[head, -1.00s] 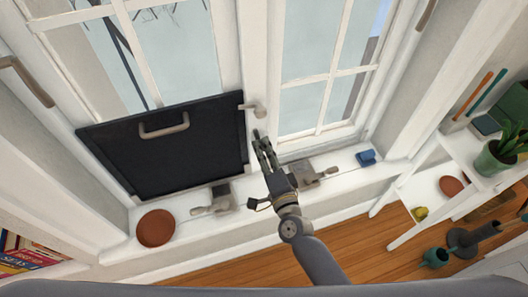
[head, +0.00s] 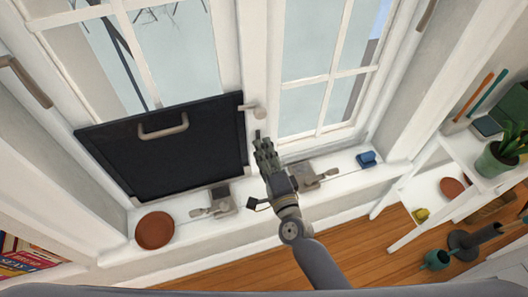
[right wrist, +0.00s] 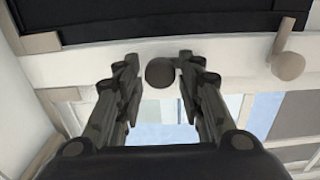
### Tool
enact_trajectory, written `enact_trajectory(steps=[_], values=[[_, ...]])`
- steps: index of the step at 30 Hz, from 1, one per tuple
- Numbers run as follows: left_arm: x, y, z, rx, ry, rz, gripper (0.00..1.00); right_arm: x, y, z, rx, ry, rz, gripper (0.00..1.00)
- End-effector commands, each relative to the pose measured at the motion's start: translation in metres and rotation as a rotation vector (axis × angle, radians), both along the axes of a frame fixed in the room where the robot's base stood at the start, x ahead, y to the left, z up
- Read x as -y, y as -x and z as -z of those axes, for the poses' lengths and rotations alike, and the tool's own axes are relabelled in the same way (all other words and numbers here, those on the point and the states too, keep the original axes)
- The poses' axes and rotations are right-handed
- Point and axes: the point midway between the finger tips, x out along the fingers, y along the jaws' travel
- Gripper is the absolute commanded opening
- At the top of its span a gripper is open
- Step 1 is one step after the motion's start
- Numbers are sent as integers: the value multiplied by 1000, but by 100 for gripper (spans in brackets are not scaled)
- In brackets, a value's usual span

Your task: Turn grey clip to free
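A dark grey rounded piece, seemingly the grey clip (right wrist: 160,72), is between the spread fingers of my right gripper (right wrist: 160,84) in the right wrist view. Gaps show on both sides of it. In the head view a small dark upright piece (head: 257,135) shows just beyond the fingertips of that gripper (head: 265,150). A lighter grey-beige clip with a round knob (head: 259,113) lies across the upper right corner of the black panel (head: 178,155); it also shows in the right wrist view (right wrist: 290,66). My left gripper is out of view.
On the sill are a brown dish (head: 155,230), two grey-beige latches (head: 222,201) (head: 305,175) and a blue block (head: 367,158). A shelf with plants (head: 497,158) stands at right.

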Motion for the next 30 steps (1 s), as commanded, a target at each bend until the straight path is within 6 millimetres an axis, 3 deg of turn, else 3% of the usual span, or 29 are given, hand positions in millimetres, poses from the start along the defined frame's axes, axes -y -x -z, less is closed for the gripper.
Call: enact_trajectory(steps=[10, 14, 24, 30], values=[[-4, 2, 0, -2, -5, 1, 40, 0, 1, 0, 0, 1, 0, 45], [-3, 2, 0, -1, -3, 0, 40, 4, 12, 1, -2, 2, 0, 45], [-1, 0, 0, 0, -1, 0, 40, 25, 78, 2, -3, 4, -2, 45], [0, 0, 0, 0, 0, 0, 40, 34, 106, 1, -2, 2, -1, 45]])
